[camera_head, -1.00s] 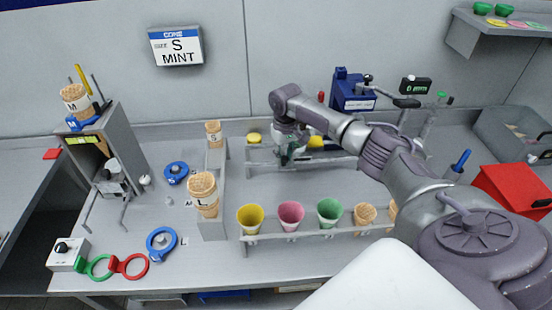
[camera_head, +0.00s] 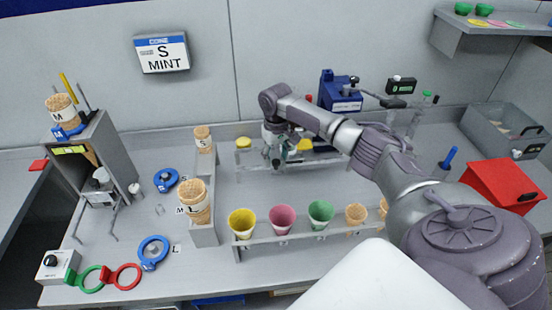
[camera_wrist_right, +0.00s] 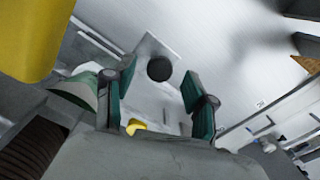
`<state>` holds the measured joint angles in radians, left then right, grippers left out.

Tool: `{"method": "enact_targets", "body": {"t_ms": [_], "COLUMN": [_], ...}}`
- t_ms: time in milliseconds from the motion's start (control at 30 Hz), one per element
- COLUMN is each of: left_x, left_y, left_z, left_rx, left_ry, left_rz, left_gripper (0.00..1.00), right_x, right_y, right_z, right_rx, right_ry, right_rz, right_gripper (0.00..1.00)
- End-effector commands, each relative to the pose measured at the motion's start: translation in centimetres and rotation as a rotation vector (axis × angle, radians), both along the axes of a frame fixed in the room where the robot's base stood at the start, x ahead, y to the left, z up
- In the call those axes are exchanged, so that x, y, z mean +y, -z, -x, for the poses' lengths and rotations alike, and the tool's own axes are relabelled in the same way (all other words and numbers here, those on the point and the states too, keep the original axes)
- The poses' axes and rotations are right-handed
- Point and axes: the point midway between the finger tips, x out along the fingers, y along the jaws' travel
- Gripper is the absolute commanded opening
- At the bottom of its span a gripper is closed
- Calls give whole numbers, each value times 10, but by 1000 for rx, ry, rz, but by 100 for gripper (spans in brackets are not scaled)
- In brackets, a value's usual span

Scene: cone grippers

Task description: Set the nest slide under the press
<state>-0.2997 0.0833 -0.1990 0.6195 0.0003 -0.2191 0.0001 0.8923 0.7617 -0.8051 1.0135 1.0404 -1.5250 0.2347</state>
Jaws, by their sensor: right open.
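Two blue ring-shaped pieces with tabs lie flat on the bench in the head view: one by the S mark (camera_head: 166,180), one by the L mark (camera_head: 153,251). Another blue piece (camera_head: 69,133) is under the M cone on the grey stand (camera_head: 106,145) at left. I cannot tell for sure which is the nest slide, or whether this stand is the press. My right gripper (camera_head: 275,166) is over the bench behind the cup rack, far right of these pieces. Its fingers (camera_wrist_right: 159,100) are apart and empty in the wrist view. My left gripper is not in view.
A rack (camera_head: 300,236) holds yellow, pink and green cups and cones at the front. A wall sign (camera_head: 162,53) reads S MINT. Bare bench lies around the blue rings.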

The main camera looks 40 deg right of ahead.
Motion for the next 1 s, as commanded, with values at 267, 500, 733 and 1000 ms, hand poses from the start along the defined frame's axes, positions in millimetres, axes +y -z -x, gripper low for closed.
{"method": "enact_targets", "body": {"t_ms": [267, 500, 733, 1000], "left_x": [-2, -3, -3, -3], "left_y": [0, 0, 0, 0], "left_z": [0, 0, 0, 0], "left_rx": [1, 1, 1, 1], "left_ry": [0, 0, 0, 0], "left_rz": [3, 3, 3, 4], "left_gripper": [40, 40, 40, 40], "right_x": [-1, -1, -1, 0], "right_y": [-59, -98, -109, -108], "right_z": [-1, -1, 0, 0], "right_rx": [-7, -6, -3, -4], "right_ry": [1, 1, 2, 3], "right_rz": [1, 0, 0, 1], "right_gripper": [56, 56, 56, 56]}}
